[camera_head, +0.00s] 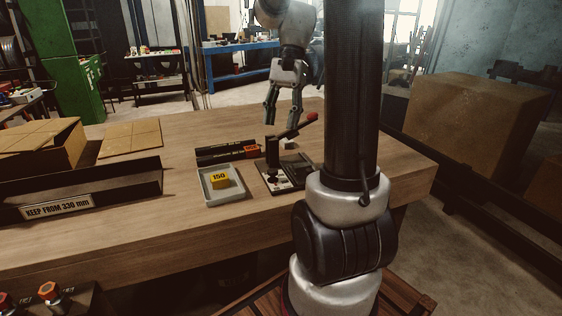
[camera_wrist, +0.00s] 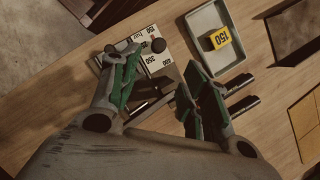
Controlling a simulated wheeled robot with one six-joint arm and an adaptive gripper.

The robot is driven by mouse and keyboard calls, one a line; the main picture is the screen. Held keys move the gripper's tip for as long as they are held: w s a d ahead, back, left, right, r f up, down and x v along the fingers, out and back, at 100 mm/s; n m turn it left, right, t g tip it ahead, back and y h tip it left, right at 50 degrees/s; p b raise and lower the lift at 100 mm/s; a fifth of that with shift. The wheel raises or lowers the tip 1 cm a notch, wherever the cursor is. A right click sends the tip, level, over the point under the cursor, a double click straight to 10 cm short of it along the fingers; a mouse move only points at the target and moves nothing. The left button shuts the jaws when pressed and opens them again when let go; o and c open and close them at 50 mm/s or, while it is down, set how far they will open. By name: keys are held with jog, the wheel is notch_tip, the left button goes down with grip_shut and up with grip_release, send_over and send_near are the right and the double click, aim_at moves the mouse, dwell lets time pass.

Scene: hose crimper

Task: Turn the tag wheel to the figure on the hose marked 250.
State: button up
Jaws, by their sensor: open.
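A small bench device (camera_head: 277,186) stands on the wooden workbench, with a lever ending in a red knob (camera_head: 312,117). I cannot make out which figure is set. A yellow piece marked 150 (camera_head: 220,182) lies in a grey tray (camera_head: 209,198); it also shows in the wrist view (camera_wrist: 217,39). No hose marked 250 is legible. My gripper (camera_head: 283,118) is open and empty, fingers pointing down above the device's far side.
A long dark trough (camera_head: 110,190) labelled "KEEP FROM 330 mm" and a cardboard box (camera_head: 38,146) stand at left. Orange-topped fittings (camera_head: 48,290) are at the lower left. Bare bench lies in front.

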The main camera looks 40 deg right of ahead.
aim_at(273, 170)
jog(key=x, duration=1.2)
jog(key=shift+s, duration=0.2)
jog(key=shift+c, duration=0.5)
grip_shut()
